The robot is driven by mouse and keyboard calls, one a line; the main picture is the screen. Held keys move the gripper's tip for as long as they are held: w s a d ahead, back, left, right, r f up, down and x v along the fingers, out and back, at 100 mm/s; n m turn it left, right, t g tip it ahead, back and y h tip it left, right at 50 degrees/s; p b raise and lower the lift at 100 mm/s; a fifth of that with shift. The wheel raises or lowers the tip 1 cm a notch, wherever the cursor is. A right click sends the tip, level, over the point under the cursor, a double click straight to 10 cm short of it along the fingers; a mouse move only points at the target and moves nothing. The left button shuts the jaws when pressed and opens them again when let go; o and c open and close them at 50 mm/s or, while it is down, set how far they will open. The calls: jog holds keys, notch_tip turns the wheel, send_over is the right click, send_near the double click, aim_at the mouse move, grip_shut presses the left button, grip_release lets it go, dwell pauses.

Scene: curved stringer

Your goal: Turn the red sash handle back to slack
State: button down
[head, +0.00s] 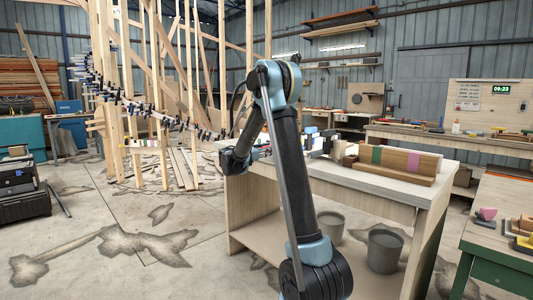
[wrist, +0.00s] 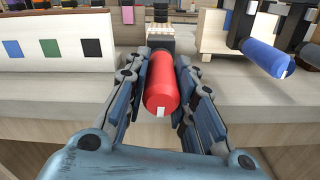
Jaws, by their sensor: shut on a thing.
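The red sash handle (wrist: 162,88) is a red cylinder with a small white mark on its near end. It lies between the two fingers of my gripper (wrist: 162,97) in the wrist view, and the fingers are closed along its sides. Behind it is a pale block with dark parts (wrist: 160,38). In the head view my arm reaches over the workbench (head: 385,190), and I cannot make out the red handle there.
A blue handle (wrist: 268,58) on a dark clamp stands to the right in the wrist view. A white board (wrist: 68,45) with blue, green and black squares stands to the left. Two grey buckets (head: 385,250) sit under the bench.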

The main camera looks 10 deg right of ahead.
jog(key=shift+s+f, duration=0.1)
jog(key=shift+f, duration=0.05)
jog(key=c, duration=1.3)
grip_release()
jog(key=shift+c, duration=0.2)
jog(key=v, duration=1.1)
jog(key=shift+s+a, duration=0.2)
jog(key=shift+a, duration=0.15)
jog(key=shift+a, duration=0.1)
